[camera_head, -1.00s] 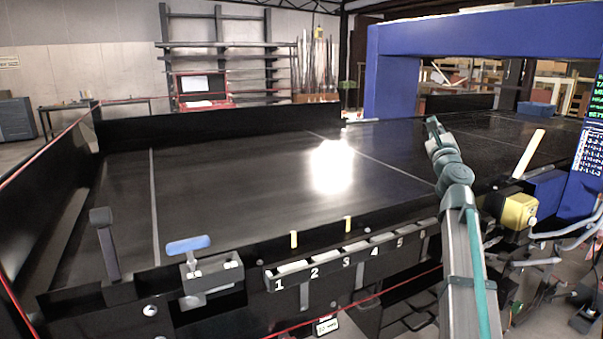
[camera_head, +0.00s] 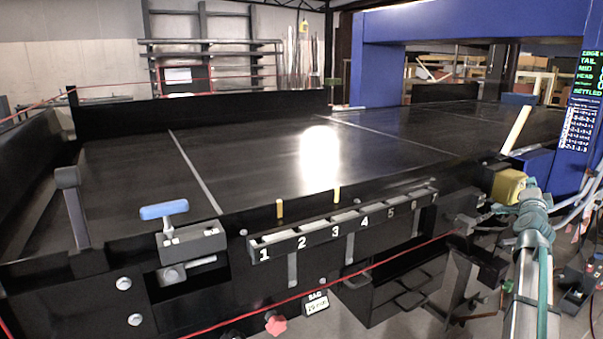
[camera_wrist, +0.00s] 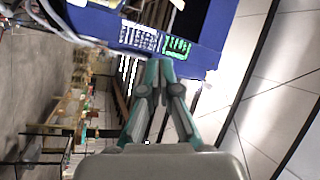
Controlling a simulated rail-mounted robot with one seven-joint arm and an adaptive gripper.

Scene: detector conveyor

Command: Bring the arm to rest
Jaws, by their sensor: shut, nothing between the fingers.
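My arm shows at the lower right of the head view, reaching up from the bottom edge. Its far end, with my gripper (camera_head: 530,194), is in front of the blue gantry's near post, close to a yellow box (camera_head: 508,186). In the wrist view my gripper (camera_wrist: 160,76) has its teal and grey fingers together with nothing between them. Behind the fingers in that view are the blue post (camera_wrist: 205,55) and its green-lettered screen (camera_wrist: 177,47). The gripper appears apart from these; its exact distance to the yellow box cannot be told.
The black conveyor (camera_head: 260,165) fills the middle and its belt looks empty. A numbered rack (camera_head: 345,222) and a blue-handled lever (camera_head: 164,210) are on its near side. A pale stick (camera_head: 516,130) leans by the post. Pipes and a red cord (camera_head: 375,266) run nearby.

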